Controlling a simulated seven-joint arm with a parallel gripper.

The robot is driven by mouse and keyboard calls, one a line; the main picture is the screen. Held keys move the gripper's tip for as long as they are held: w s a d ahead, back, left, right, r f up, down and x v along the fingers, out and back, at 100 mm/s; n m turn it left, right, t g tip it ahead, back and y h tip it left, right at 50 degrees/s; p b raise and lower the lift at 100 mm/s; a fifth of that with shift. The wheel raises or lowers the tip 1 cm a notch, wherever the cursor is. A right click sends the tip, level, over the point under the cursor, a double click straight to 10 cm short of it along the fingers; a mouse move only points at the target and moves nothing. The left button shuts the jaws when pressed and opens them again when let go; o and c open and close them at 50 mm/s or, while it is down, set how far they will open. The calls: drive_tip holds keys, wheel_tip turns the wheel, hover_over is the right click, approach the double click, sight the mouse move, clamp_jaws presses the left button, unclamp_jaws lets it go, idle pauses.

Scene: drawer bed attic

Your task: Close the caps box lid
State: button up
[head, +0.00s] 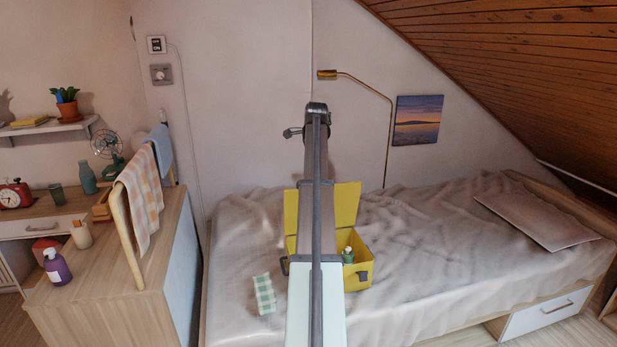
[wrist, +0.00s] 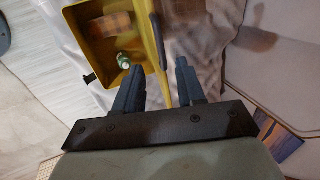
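The yellow caps box (head: 360,276) stands on the bed in the head view, with its yellow lid (head: 347,204) raised upright at the back. My arm covers the middle of both. The wrist view shows the open box (wrist: 88,48) at upper left, with a green bottle (wrist: 124,62) and a brown item inside. My gripper (wrist: 160,66) is open. The lid (wrist: 160,62) shows nearly edge-on between its two fingers, with gaps visible on both sides. My gripper is hidden behind my arm in the head view.
A green checked cloth (head: 264,294) lies on the bed left of the box. A cabinet (head: 130,285) with a towel rail stands at left. A brass lamp (head: 388,130) rises behind the bed. The bed right of the box is clear.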

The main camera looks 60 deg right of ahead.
drive_tip(key=x, duration=0.8)
drive_tip(key=shift+r, duration=0.1)
clamp_jaws()
idle(0.5)
